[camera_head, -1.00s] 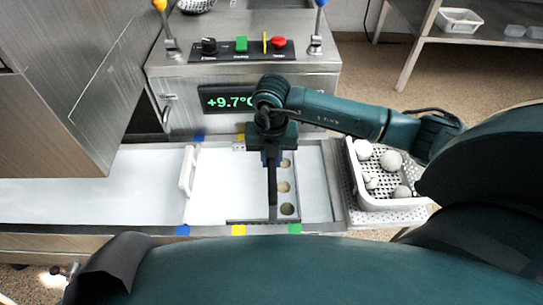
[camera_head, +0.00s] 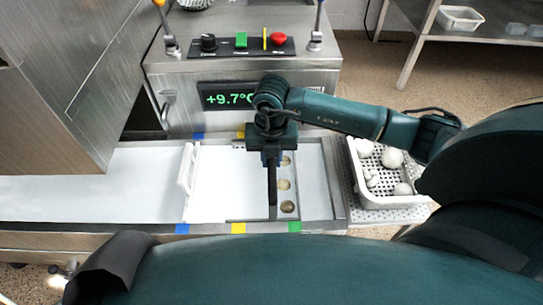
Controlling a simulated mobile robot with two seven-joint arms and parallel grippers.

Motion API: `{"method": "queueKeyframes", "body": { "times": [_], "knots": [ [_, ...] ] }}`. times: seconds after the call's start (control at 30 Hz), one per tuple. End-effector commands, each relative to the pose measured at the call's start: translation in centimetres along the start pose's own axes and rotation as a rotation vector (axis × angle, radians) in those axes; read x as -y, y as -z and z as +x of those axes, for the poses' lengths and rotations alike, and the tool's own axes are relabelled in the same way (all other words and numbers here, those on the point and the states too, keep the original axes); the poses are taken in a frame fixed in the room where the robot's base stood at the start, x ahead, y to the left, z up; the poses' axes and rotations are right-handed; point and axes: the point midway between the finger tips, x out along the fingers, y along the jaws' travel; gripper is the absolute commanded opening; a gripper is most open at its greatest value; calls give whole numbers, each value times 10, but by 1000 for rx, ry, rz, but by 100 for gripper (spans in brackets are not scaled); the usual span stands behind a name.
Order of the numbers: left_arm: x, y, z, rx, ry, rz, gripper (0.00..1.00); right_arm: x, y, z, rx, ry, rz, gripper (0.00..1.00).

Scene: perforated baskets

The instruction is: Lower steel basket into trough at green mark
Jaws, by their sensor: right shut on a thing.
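My right gripper (camera_head: 272,190) reaches down over the trough (camera_head: 160,229) and is shut on the steel basket. The green mark (camera_head: 295,226) is on the trough's front edge, slightly right of the fingers. Whether the basket touches the trough floor cannot be seen. My left gripper is not in view.
Blue (camera_head: 182,228) and yellow (camera_head: 238,228) marks lie left of the green one. A white upright divider (camera_head: 187,168) crosses the trough. A white perforated basket (camera_head: 392,201) with several pale balls stands at right. A control box (camera_head: 185,87) stands behind.

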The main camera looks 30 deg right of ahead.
Motion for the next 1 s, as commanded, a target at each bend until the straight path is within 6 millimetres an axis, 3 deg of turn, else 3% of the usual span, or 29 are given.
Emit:
{"method": "queueKeyframes", "body": {
  "times": [0.03, 0.07, 0.37, 0.67, 0.77, 1.0],
  "knots": [
    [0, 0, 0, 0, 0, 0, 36, 0, 0, -1, 1, -2, 0, 0],
    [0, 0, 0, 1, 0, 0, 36, 0, 0, -1, 1, -2, 0, 20],
    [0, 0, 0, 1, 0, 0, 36, 0, 0, -1, 0, -1, 0, 44],
    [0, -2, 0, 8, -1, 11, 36, 0, 0, 1, -2, 1, 0, 44],
    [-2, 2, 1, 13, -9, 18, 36, 0, -1, -12, 2, -2, 0, 44],
    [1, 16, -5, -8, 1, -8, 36, 0, -1, -67, 4, -3, 0, 44]
  ]
}}
